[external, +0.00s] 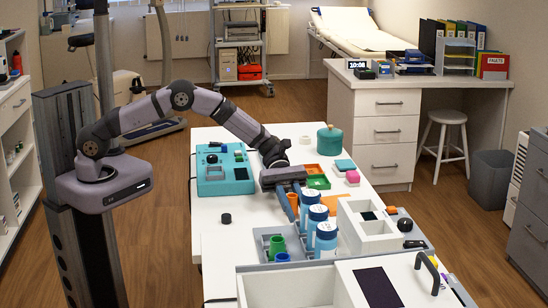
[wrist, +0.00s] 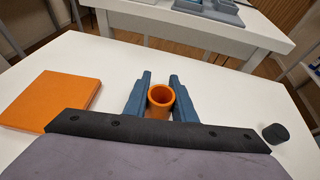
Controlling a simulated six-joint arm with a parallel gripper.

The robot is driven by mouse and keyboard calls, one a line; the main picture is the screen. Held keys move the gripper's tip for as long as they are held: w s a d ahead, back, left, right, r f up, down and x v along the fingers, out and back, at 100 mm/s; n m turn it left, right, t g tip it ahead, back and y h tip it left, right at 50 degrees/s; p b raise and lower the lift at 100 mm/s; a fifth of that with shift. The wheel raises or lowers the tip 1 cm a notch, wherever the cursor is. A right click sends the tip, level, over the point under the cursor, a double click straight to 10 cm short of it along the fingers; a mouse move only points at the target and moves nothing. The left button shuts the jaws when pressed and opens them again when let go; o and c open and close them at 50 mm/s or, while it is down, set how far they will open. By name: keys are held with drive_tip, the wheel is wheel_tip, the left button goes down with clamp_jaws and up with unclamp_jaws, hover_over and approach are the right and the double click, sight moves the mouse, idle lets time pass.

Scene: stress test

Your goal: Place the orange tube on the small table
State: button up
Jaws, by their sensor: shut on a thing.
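The orange tube (wrist: 160,98) is held between the two blue-grey fingers of my gripper (wrist: 159,92) in the wrist view. Its round open end faces the camera. In the external view, my gripper (external: 291,196) is low over the long white table (external: 225,250), with the tube (external: 293,201) partly hidden between its fingers. I cannot tell whether the tube's lower end touches the surface. In the wrist view, a white tabletop (wrist: 225,85) lies beneath my gripper. I cannot tell which surface is the small table.
An orange square pad (wrist: 52,100) lies left of my gripper and a black disc (wrist: 275,133) lies right in the wrist view. In the external view, blue bottles (external: 326,239) and a grey rack (external: 265,240) stand close in front. A teal device (external: 224,172) stands left.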

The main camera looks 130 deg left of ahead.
drive_tip(key=shift+f, duration=0.2)
drive_tip(key=o, duration=1)
drive_tip(key=shift+b, duration=0.3)
drive_tip(key=shift+s+a+r, duration=0.15)
drive_tip(key=shift+s+a, duration=0.05)
drive_tip(key=shift+v, duration=1.15)
drive_tip(key=shift+o, duration=0.5)
wheel_tip(320, 180, up, 7)
drive_tip(key=shift+b, duration=0.35)
